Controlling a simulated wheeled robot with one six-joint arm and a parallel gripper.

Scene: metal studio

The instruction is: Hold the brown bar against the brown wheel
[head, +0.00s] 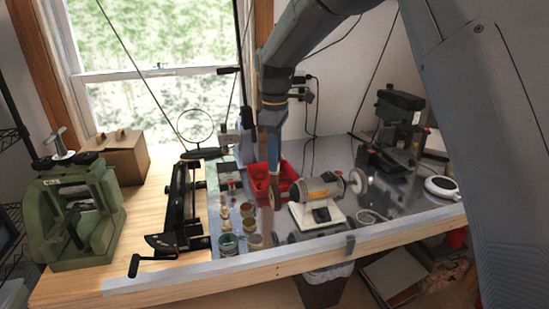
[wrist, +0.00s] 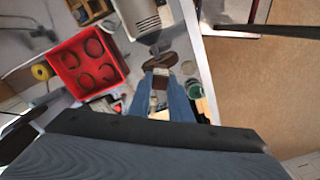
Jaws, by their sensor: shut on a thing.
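The bench grinder (head: 322,187) stands on a white base near the front of the bench. Its brown wheel (head: 283,193) is at its left end, and a pale wheel (head: 358,180) is at its right end. My gripper (head: 273,158) points down from above at the wheel's left side, with its blue fingers shut on the brown bar (head: 273,182). In the wrist view the bar (wrist: 161,82) shows between the fingertips, right at the brown wheel (wrist: 160,62). The bar appears to meet the wheel; exact contact is hard to tell.
A red bin (wrist: 85,62) with rings inside sits behind the gripper. Several small jars (head: 229,243) stand left of the grinder near the bench's front edge. A black tool (head: 183,210) and a green machine (head: 75,212) are farther left. A drill press (head: 397,125) stands at back right.

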